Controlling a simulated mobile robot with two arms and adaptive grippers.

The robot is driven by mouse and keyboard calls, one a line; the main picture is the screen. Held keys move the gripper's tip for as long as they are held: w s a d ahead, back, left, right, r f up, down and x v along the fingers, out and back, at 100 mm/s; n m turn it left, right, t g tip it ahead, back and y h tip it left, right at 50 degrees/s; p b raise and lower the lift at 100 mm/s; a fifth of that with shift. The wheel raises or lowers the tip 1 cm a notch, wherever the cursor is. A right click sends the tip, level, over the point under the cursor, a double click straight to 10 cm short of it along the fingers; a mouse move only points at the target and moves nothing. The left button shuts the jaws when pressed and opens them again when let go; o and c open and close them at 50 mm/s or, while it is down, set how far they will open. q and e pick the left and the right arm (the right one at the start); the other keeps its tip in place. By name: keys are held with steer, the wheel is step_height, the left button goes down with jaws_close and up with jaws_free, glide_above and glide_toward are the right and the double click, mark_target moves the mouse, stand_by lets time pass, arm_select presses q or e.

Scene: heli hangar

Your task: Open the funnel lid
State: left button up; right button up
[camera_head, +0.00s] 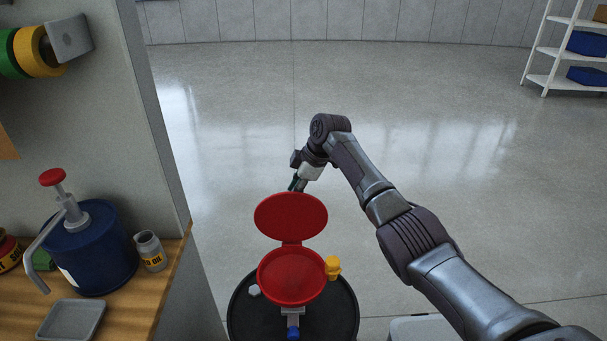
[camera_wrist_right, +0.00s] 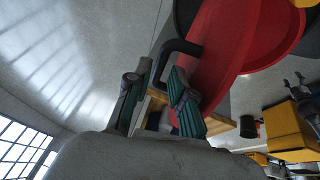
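The red funnel (camera_head: 291,276) sits on top of a black drum (camera_head: 238,318). Its round red lid (camera_head: 290,216) stands raised at the far side of the funnel, with the bowl uncovered. My right gripper (camera_head: 297,184) is just beyond the lid's upper edge. In the right wrist view my right gripper (camera_wrist_right: 160,76) has its two teal-padded fingers apart. A bent black handle (camera_wrist_right: 181,46) on the red lid (camera_wrist_right: 222,55) reaches toward the gap between the fingers; I cannot tell whether it touches them. My left gripper is not in view.
A yellow cap (camera_head: 332,267) and a white cap (camera_head: 254,290) are beside the funnel. A wooden bench (camera_head: 130,312) at the left holds a blue pump can (camera_head: 95,250) and a small oil can (camera_head: 150,252). Open floor lies beyond the drum; a white shelf (camera_head: 540,50) stands far right.

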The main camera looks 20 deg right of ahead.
steer(key=v, duration=0.8)
steer(key=shift+r, duration=0.2)
steer(key=shift+s+d, duration=0.1)
steer(key=shift+s, duration=0.05)
